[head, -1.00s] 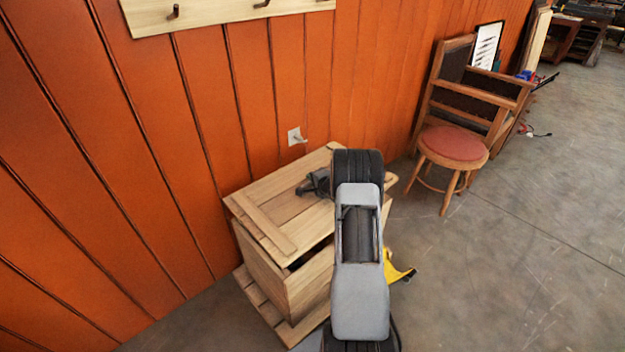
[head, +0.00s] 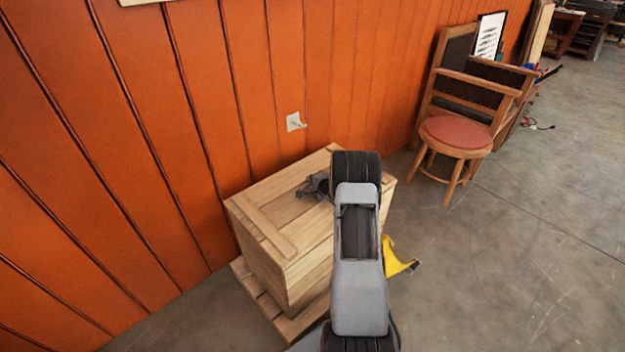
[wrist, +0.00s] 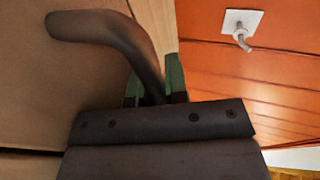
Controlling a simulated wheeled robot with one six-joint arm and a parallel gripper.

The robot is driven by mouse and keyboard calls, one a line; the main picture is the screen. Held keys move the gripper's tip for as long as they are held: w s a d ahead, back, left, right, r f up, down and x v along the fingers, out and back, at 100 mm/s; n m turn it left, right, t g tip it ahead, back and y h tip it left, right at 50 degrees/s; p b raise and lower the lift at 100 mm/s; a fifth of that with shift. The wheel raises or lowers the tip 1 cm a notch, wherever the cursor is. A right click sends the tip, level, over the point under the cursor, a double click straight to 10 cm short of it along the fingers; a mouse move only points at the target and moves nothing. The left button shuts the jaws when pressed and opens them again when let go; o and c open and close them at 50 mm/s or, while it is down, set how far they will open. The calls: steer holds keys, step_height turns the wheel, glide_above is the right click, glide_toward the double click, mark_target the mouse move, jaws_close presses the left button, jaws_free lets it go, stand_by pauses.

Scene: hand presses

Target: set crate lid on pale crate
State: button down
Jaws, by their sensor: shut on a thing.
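The crate lid (head: 262,225) is a pale plank panel with battens. It lies over the top of the pale crate (head: 262,268), edges roughly lined up, with no clear gap on the visible sides. My arm hides the lid's right part and the crate's front right corner. My gripper (head: 318,185) is over the lid, small and dark in the head view. In the wrist view, my gripper's green-edged fingers (wrist: 155,88) are shut on the lid's dark curved handle (wrist: 110,32); the lid's brown surface lies beside it.
The crate stands on a low wooden base (head: 243,272) close to the orange plank wall (head: 150,150). A white wall hook (head: 295,122) is above it. A yellow object (head: 397,260) is right of my arm. A chair (head: 455,135) stands farther right. Floor between is clear.

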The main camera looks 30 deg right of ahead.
steer(key=shift+w+f, duration=0.1)
steer(key=shift+f, duration=0.2)
stand_by(0.9)
